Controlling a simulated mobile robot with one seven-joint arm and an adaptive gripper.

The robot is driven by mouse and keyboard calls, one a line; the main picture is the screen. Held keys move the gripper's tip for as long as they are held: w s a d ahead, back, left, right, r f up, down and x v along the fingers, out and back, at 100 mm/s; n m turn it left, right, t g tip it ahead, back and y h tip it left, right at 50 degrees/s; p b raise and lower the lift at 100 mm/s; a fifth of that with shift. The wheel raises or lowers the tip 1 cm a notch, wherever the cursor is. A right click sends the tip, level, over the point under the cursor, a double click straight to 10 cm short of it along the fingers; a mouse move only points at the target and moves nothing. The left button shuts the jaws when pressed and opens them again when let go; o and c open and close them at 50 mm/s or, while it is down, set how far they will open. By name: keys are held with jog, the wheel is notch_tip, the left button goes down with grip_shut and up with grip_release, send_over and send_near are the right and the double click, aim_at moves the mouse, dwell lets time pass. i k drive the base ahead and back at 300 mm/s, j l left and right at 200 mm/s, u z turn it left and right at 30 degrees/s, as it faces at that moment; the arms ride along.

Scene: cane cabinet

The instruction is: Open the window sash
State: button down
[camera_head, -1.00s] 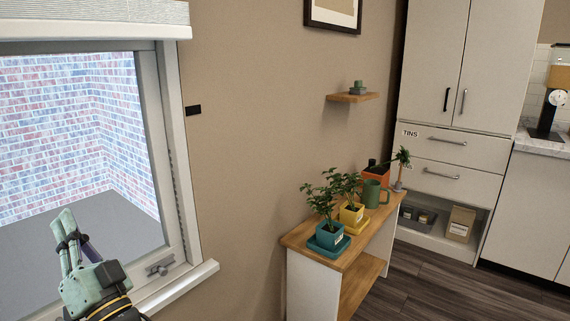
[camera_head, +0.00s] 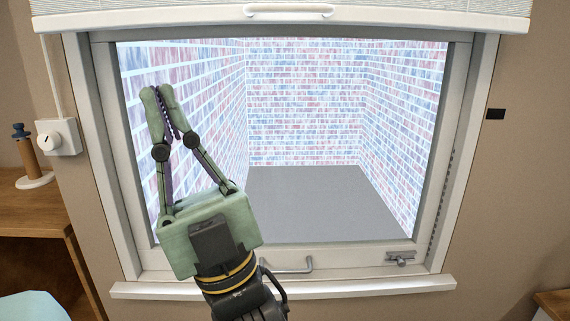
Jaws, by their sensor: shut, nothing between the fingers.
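The window sash (camera_head: 340,258) fills the middle of the head view, a light grey frame around a clear pane with brick walls behind it. A grey bar handle (camera_head: 290,267) sits on its bottom rail, partly behind my wrist. A small grey latch (camera_head: 400,258) is at the right end of the bottom rail. My gripper (camera_head: 160,92) is in front of the left part of the pane, pointing up. Its green fingers are shut with nothing between them, and it is above and left of the handle. The lower left part of the sash is hidden behind my arm.
A white sill (camera_head: 390,286) juts out below the window. A blind with a white bottom bar (camera_head: 420,17) hangs across the top. A white wall box (camera_head: 58,137) and a wooden desk (camera_head: 28,208) stand at the left. A wooden tabletop corner (camera_head: 556,303) shows at lower right.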

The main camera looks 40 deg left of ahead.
aim_at(302, 258)
jog(key=u, duration=1.3)
